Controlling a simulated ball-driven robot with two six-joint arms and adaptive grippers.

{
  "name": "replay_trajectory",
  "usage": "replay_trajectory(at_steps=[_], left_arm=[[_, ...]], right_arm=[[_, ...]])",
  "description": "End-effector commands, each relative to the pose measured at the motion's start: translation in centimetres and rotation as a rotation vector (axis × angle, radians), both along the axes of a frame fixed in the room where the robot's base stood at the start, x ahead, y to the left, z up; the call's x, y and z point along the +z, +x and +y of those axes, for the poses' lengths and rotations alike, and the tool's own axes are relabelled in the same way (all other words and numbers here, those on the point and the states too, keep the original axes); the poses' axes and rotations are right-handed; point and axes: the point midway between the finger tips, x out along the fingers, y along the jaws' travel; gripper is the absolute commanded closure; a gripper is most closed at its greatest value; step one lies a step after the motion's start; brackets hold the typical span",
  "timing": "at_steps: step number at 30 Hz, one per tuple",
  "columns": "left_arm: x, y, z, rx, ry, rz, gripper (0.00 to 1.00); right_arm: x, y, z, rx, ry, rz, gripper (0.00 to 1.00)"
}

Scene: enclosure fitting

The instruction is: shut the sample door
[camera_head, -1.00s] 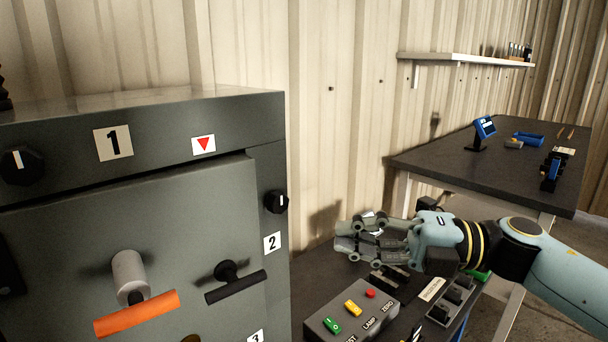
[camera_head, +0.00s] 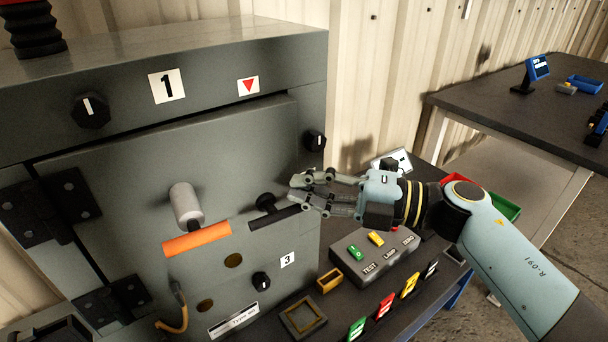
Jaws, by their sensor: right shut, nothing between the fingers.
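The grey sample door (camera_head: 120,190) is on the front of a grey cabinet, with black hinges (camera_head: 65,200) at its left. A dark gap shows along its top edge; I cannot tell whether it sits fully flush. It carries a grey cylinder with an orange bar handle (camera_head: 197,239) and a black T-handle (camera_head: 272,214). My right gripper (camera_head: 298,196) is shut and empty, its fingertips at the right end of the black handle. I cannot tell whether they touch it. The gripper hides the label 2. My left gripper is not in view.
A control box (camera_head: 375,258) with coloured buttons stands on the dark bench under my right arm. Black knobs (camera_head: 91,110) stick out of the cabinet. Another table (camera_head: 520,110) stands at the back right.

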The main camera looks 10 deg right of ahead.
Motion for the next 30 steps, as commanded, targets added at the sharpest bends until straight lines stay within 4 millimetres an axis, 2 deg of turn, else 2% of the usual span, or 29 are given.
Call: replay_trajectory(at_steps=[4,15,24,30], left_arm=[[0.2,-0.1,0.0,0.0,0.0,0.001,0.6],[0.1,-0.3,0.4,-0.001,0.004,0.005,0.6],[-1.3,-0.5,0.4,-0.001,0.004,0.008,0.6],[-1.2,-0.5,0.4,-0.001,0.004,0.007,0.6]], right_arm=[[0.0,1.0,0.3,0.001,0.001,0.0,1.0],[0.0,1.2,0.3,0.0,0.001,0.0,1.0],[-0.1,4.9,1.4,-0.001,0.001,-0.002,1.0],[0.2,5.2,1.4,-0.003,0.001,-0.004,1.0]])
